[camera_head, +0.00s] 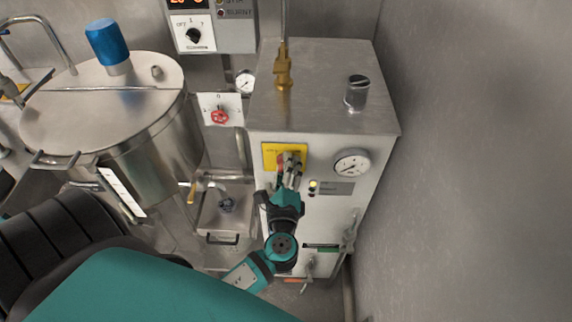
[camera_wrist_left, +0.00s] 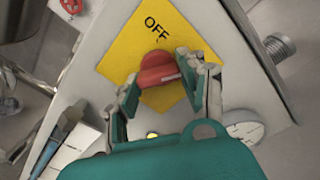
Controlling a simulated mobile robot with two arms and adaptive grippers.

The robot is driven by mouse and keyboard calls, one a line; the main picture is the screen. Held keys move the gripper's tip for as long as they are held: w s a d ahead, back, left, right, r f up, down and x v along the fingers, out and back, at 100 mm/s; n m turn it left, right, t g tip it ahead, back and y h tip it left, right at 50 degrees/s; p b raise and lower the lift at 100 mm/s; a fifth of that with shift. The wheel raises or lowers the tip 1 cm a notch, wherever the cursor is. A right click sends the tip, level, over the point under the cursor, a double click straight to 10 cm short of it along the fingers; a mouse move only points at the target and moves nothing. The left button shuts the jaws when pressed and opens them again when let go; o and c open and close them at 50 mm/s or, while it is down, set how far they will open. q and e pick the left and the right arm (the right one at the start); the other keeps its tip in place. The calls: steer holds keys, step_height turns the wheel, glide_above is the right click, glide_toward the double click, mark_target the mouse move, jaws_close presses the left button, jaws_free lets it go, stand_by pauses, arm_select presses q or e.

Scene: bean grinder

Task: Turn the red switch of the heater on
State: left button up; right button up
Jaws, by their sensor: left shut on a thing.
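The heater (camera_head: 325,115) is a tall metal cabinet right of centre in the head view. Its red switch (camera_head: 281,160) sits on a yellow plate (camera_head: 269,149) on the front face, partly covered by my gripper. In the left wrist view the red switch (camera_wrist_left: 157,70) is a round knob with a pale mark on its right part, below the word OFF on the yellow plate (camera_wrist_left: 180,35). My left gripper (camera_head: 290,165) is at the plate, its fingers on either side of the knob and shut on it; it also shows in the left wrist view (camera_wrist_left: 160,85). My right gripper is not in view.
A round gauge (camera_head: 352,163) and a small lit lamp (camera_head: 313,184) are right of the switch. A red valve knob (camera_head: 220,117) is to the left. A steel kettle (camera_head: 165,160) with a blue cap stands further left. A bare wall closes the right side.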

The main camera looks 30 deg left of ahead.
arm_select(q)
steer(key=shift+m+p, duration=0.4)
steer(key=shift+m, duration=0.8)
steer(key=shift+f, duration=0.1)
steer(key=shift+m, duration=0.4)
steer(key=o, duration=1.2)
steer(key=shift+s, duration=0.1)
steer(key=v, duration=1.2)
steer(key=shift+a, duration=0.1)
